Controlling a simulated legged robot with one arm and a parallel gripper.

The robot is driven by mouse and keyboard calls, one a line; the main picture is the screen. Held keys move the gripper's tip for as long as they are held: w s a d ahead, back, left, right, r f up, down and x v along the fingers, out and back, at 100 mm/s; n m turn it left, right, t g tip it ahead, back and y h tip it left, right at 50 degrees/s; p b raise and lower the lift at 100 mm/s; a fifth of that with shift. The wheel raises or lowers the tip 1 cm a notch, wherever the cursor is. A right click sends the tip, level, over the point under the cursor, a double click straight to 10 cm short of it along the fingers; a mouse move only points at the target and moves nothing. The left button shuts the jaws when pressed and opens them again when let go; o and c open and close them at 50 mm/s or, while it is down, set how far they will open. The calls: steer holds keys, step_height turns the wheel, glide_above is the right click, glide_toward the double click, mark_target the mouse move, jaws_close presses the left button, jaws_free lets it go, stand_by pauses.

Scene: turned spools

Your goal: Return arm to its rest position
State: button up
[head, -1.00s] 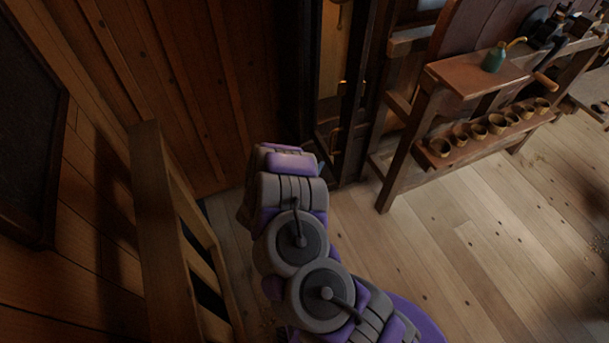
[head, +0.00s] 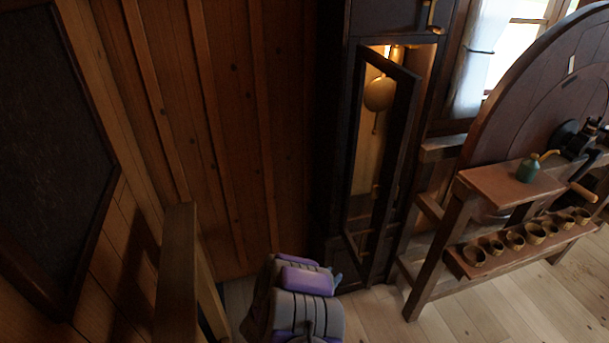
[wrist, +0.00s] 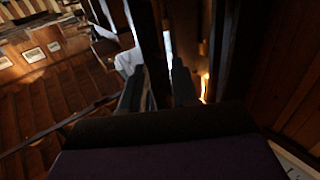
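My purple and grey arm rises from the bottom middle of the head view. A small grey tip of my gripper (head: 337,279) shows at its far end, in front of the clock's lower part. In the wrist view my gripper (wrist: 158,88) has two dark fingers standing apart. A dark upright bar shows in the gap between them. I cannot tell how far beyond the fingers it is, and I see no clear grip on it. The rest of the arm is below the head view's edge.
A tall dark clock case (head: 340,130) stands ahead, its narrow glazed door (head: 402,110) swung open. A wooden rail (head: 178,270) is close at left. At right a bench (head: 480,180) carries a green oil can (head: 528,170), with several small pots on a lower shelf (head: 490,262).

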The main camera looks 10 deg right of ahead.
steer(key=w+a+r+y, duration=0.2)
steer(key=w+a+y, duration=0.25)
steer(key=a, duration=0.25)
steer(key=w+a+r+y, duration=0.2)
steer(key=w+a+y, duration=0.1)
steer(key=a+y, duration=0.35)
steer(key=s+a+r+n+g+y, duration=0.25)
steer(key=a+r+y, duration=0.2)
steer(key=r, duration=0.25)
steer(key=s+a+r+n+g+y, duration=0.25)
steer(key=s+a+r+n, duration=0.2)
steer(key=r, duration=0.25)
steer(key=s+d+r+g+h, duration=0.1)
steer(key=s+d+r+g, duration=0.1)
steer(key=s+d, duration=0.5)
steer(key=s+d+r+n+g+h, duration=0.1)
steer(key=s+d, duration=0.7)
steer(key=s, duration=1)
steer(key=s+d+r+n+g+h, duration=0.1)
steer(key=s+d+r+g, duration=0.3)
steer(key=s, duration=0.8)
steer(key=d+g+h, duration=0.1)
steer(key=d+g, duration=0.1)
steer(key=d, duration=0.1)
steer(key=shift+s+d+r+h, duration=0.15)
steer(key=shift+s+r+h, duration=0.2)
steer(key=shift+r+h, duration=0.05)
